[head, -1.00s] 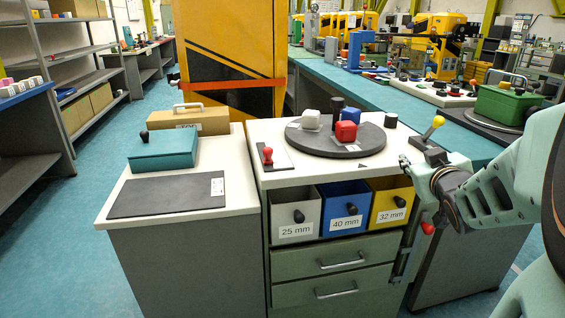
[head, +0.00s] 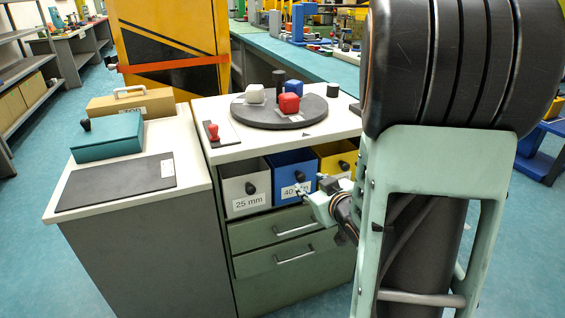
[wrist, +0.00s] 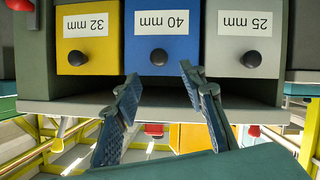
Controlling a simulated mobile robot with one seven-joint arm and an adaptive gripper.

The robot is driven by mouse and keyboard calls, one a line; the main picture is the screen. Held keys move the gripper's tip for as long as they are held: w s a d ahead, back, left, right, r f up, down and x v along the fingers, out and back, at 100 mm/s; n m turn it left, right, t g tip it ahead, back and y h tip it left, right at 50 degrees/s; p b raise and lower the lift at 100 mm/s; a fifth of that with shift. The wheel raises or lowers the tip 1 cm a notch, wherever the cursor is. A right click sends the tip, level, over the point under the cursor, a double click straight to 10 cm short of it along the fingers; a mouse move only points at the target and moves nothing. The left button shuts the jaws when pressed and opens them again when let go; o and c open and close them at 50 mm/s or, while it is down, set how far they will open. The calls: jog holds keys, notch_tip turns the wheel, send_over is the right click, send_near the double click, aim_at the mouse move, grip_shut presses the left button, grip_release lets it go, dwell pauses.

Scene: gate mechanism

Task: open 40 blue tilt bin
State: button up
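The blue tilt bin (head: 283,163) sits in the middle of the bin row, labelled 40 mm, with a black knob on its front. In the wrist view, which is upside down, its blue front (wrist: 180,58) faces me, and its black knob (wrist: 159,57) shows just beyond my fingertips. My gripper (wrist: 160,77) is open and empty, its two blue-grey fingers apart on either side of the knob's line. In the head view my gripper (head: 313,186) is in front of the blue bin's right side, partly covering the label. The blue bin sits level with its neighbours.
The grey 25 mm bin (head: 240,188) and the yellow 32 mm bin (head: 338,160) flank it closely. Drawers with bar handles (head: 295,253) lie below. A round turntable (head: 246,114) with blocks stands on top. My arm hides the cabinet's right side.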

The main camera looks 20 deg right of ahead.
aim_at(302, 177)
jog(key=b+x, duration=0.2)
jog(key=x, duration=0.6)
jog(key=shift+w, duration=0.1)
jog(key=shift+d, duration=0.1)
grip_shut()
